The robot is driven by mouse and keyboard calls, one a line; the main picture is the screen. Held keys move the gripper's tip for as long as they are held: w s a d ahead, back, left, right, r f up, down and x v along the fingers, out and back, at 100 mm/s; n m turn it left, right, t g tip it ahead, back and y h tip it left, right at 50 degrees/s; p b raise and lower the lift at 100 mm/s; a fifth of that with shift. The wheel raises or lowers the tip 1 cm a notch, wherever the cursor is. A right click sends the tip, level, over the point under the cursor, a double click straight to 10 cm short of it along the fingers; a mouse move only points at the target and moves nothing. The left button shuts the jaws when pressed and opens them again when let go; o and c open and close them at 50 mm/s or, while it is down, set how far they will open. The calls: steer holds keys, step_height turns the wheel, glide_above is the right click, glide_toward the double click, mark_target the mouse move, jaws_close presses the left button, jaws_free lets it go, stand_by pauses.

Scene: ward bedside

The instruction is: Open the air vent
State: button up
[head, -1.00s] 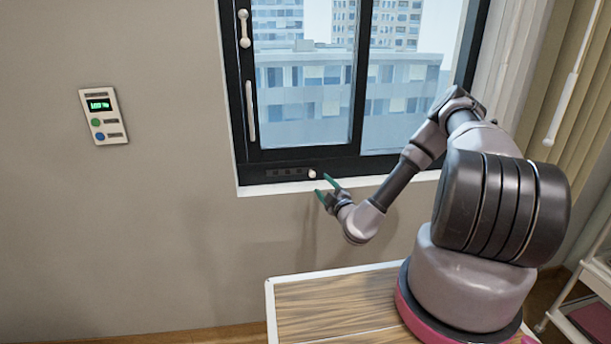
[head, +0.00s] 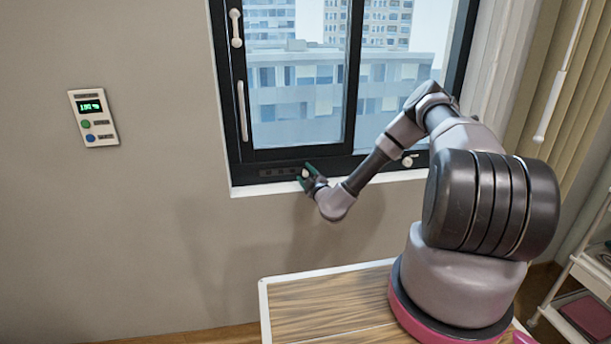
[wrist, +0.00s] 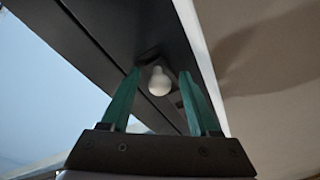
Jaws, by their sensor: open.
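The air vent (head: 279,172) is a dark slotted strip in the bottom rail of the black window frame. Its small white knob (head: 305,173) is at the strip's right end. The slots are mostly hidden in the wrist view.
The white sill (head: 252,189) runs just below the vent. A white window handle (head: 409,160) is on the bottom rail to the right, beside my arm. A white control panel (head: 93,117) hangs on the wall at left. The wall below the sill is clear.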

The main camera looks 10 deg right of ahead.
jaws_close()
steer(key=shift+s, duration=0.1)
